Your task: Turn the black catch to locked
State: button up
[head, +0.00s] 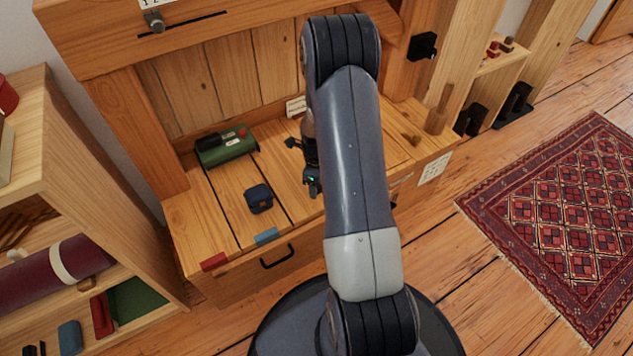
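A black block-like fitting (422,45) is on the upright timber post right of my arm; it may be the black catch, but I cannot read its position. My gripper (303,165) is over the wooden bench top, left of my forearm and well apart from that fitting. The forearm hides part of the gripper, and I cannot tell whether its fingers are open or shut.
On the bench (187,219) are a green device (226,147) with a red button and a small dark blue box (258,198). A grey slider knob (154,22) sits at a dark slot above. Shelves stand at left; a red rug (570,215) lies right.

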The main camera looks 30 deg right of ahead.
notch_tip(320, 180, up, 11)
jog(key=p, duration=0.3)
jog(key=shift+p, duration=0.35)
jog(key=shift+f, duration=0.15)
notch_tip(320, 180, down, 11)
jog(key=b, duration=0.3)
jog(key=shift+b, duration=0.4)
